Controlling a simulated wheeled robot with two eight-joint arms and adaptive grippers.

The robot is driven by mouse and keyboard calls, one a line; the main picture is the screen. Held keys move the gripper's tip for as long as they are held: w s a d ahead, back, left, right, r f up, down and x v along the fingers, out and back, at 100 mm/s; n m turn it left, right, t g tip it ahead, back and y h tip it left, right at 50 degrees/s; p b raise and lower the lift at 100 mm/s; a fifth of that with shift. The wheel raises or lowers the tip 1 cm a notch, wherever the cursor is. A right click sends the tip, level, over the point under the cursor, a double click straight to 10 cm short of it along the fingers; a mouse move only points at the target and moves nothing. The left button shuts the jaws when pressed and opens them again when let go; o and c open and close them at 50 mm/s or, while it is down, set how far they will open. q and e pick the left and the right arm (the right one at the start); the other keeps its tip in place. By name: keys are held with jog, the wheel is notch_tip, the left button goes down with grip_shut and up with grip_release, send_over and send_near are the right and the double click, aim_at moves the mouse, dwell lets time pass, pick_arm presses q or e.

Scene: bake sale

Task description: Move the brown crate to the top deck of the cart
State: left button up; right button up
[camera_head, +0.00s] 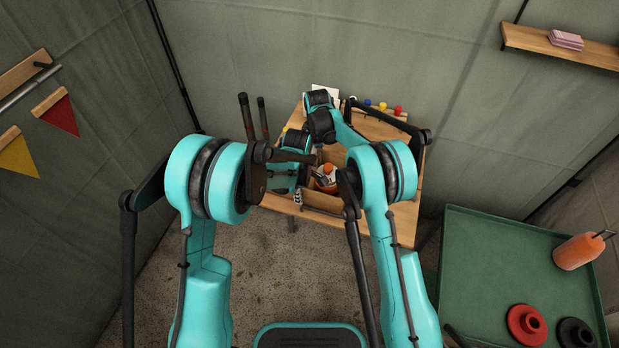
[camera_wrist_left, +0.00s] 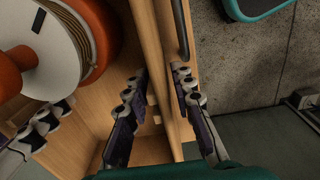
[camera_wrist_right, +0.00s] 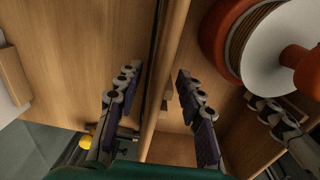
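The brown crate (camera_head: 325,199) sits on the wooden table and is partly hidden by my arms. An orange-and-white spool (camera_head: 327,178) lies inside it. My left gripper (camera_head: 298,197) is at the crate's near left side. In the left wrist view its fingers (camera_wrist_left: 161,78) straddle a crate wall (camera_wrist_left: 152,35), with gaps showing, so it looks open. In the right wrist view my right gripper's fingers (camera_wrist_right: 160,78) straddle another crate wall (camera_wrist_right: 174,40), spread apart. The right fingertips are hidden in the head view. The cart's green top deck (camera_head: 480,250) is at the right.
An orange bottle (camera_head: 580,251), a red disc (camera_head: 527,324) and a black disc (camera_head: 577,334) stand on the deck's right part; its left part is clear. Coloured balls (camera_head: 382,106) line the table's back. A wall shelf (camera_head: 530,42) is at upper right.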

jog(key=shift+f, duration=0.1)
pick_arm(q)
jog(key=c, duration=0.3)
pick_arm(e)
jog(key=c, duration=0.3)
pick_arm(q)
grip_shut()
pick_arm(e)
grip_shut()
pick_arm(q)
jog(key=shift+r, duration=0.1)
pick_arm(e)
jog(key=shift+r, duration=0.2)
